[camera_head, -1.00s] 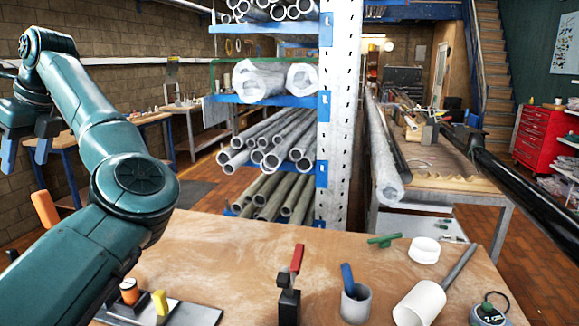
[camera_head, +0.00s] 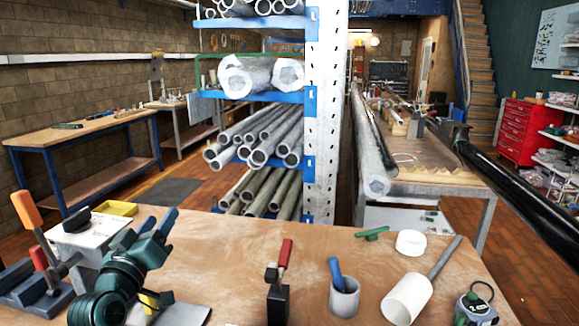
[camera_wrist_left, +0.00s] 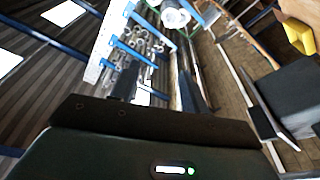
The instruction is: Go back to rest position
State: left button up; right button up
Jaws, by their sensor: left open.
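My left gripper (camera_head: 157,222) shows at the lower left of the head view, above the near workbench (camera_head: 235,240). Its two blue-tipped fingers are apart and point up and away, with nothing between them. The teal wrist below it partly covers a metal plate (camera_head: 185,315) with a yellow part. In the left wrist view the gripper's dark fingers (camera_wrist_left: 157,85) are spread, with the pipe rack beyond them. My right gripper is not in view.
A red-handled clamp (camera_head: 280,270), a grey cup (camera_head: 344,298), a white pipe piece (camera_head: 407,300) and a tape measure (camera_head: 475,308) stand on the bench. An orange-handled clamp (camera_head: 30,215) and a yellow tray (camera_head: 116,208) are near the left arm. A long black pole (camera_head: 510,180) crosses the right.

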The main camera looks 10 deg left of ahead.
pick_arm(q)
jog(key=s+d+f+m+g+h, duration=0.1)
jog(key=s+d+f+m+g, duration=0.15)
jog(key=f, duration=0.35)
jog(key=s+d+f+m+g+h, duration=0.1)
jog(key=s+d+f+g, duration=0.2)
jog(key=f, duration=0.3)
jog(key=s+d+f+m+g, duration=0.1)
jog(key=s+d+f+g, duration=0.1)
jog(key=s+f+g, duration=0.45)
jog(key=s+d+f+m+g+y, duration=0.15)
jog(key=s+f, duration=0.25)
jog(key=s, duration=0.6)
jog(key=s+d+f+m+g, duration=0.1)
jog(key=s+d+f+g, duration=0.15)
jog(key=s+f, duration=0.5)
jog(key=w+d+f+m+t+h, duration=0.1)
jog(key=w+d+f+t+h, duration=0.2)
jog(key=w+d+f+t, duration=0.1)
jog(key=shift+w+d+f+t, duration=0.45)
jog(key=shift+d+t, duration=0.25)
jog(key=shift+t, duration=0.5)
jog(key=shift+c, duration=0.2)
